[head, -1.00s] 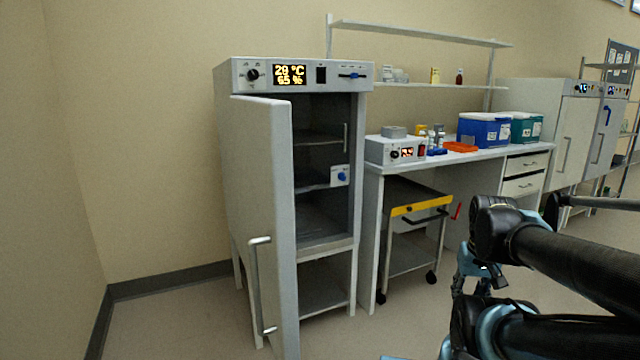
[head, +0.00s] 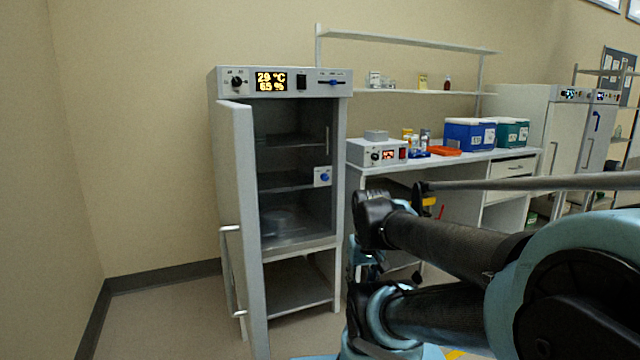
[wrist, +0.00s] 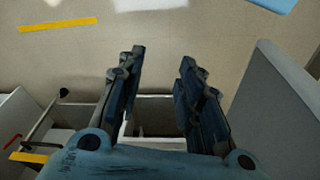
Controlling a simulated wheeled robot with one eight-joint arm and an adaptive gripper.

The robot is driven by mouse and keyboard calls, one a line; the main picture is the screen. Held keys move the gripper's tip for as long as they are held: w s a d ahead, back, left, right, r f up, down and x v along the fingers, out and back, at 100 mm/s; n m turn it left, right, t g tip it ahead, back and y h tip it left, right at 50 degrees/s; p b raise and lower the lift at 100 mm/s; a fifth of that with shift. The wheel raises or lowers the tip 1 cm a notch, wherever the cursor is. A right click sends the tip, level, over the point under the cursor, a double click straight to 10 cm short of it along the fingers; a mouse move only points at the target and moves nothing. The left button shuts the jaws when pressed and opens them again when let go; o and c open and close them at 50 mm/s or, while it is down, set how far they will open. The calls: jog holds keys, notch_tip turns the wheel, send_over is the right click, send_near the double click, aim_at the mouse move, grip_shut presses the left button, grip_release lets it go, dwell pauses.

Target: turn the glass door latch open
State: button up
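The glass door latch is a white plate with a blue knob (head: 324,177), at the right edge of the grey cabinet's opening in the head view. A glass inner door (head: 285,150) with a slim vertical handle appears closed across the dark, shelved interior. The cabinet's solid outer door (head: 243,220) is swung open at the left. My gripper (wrist: 160,88) is open and empty in the wrist view, its fingers over the floor. In the head view it is mostly hidden by my arm, below and right of the latch and apart from it. The latch is not recognisable in the wrist view.
A yellow-edged cart (wrist: 28,158) sits under the bench. Floor left of the open door is clear.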

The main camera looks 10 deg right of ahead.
jog(key=o, duration=0.3)
jog(key=shift+o, duration=0.6)
jog(key=shift+w+a+r, duration=0.1)
jog(key=shift+a+r, duration=0.35)
jog(key=shift+r, duration=0.15)
jog(key=w+a+r+m+t+y, duration=0.25)
jog(key=w+m, duration=0.25)
jog(key=w, duration=0.5)
jog(key=w+a+r+m+t+y, duration=0.25)
jog(key=w+r+m, duration=0.2)
jog(key=w, duration=0.55)
jog(key=w+a+r+m+t+y, duration=0.1)
jog(key=w+a+r+m+y, duration=0.3)
jog(key=w, duration=0.6)
jog(key=m+t+h, duration=0.3)
jog(key=m+t, duration=0.6)
jog(key=m, duration=1.3)
send_near(326, 179)
jog(key=x, duration=0.9)
jog(key=shift+w+a+r, duration=0.1)
jog(key=shift+w+a, duration=0.05)
jog(key=shift+w, duration=0.05)
